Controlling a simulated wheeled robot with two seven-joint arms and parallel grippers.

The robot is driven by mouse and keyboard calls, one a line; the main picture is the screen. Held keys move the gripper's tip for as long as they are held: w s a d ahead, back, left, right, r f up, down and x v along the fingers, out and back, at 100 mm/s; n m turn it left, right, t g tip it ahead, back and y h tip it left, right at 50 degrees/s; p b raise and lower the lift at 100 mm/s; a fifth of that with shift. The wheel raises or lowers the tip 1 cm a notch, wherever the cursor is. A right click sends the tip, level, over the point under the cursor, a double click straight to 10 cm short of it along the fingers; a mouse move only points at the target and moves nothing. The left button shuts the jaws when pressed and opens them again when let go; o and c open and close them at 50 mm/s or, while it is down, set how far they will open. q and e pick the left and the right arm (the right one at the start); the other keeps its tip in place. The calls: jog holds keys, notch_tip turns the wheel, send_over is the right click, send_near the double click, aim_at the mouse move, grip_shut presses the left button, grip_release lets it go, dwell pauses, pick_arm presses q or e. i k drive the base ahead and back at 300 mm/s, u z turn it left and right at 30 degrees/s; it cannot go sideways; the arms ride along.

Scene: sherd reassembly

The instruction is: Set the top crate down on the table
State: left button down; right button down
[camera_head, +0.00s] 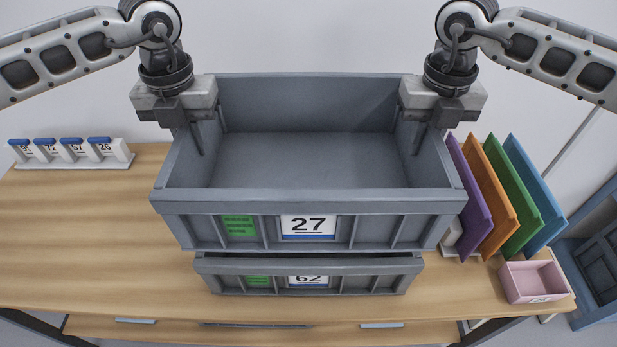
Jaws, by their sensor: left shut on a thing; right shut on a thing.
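The top crate (308,200) is grey, empty and labelled 27 with a green card on its front. It is roughly level. My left gripper (196,135) is shut on its left wall, and my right gripper (420,135) is shut on its right wall. The lower crate (350,283), grey and labelled 62, stands on the wooden table (80,230) beneath it. A dark gap shows between the two crates at the front; whether they touch further back is hidden. The inside of the lower crate is hidden.
A white rack with numbered tags (72,155) stands at the back left. Purple, orange, green and blue panels (500,195) stand upright at the right, close to the top crate. A pink box (533,281) sits at the front right corner. The table's left side is clear.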

aim_at(75, 237)
jog(key=z, duration=2.45)
jog(key=k, duration=1.95)
jog(key=u, duration=2.55)
jog(key=i, duration=0.5)
jog(key=z, duration=0.1)
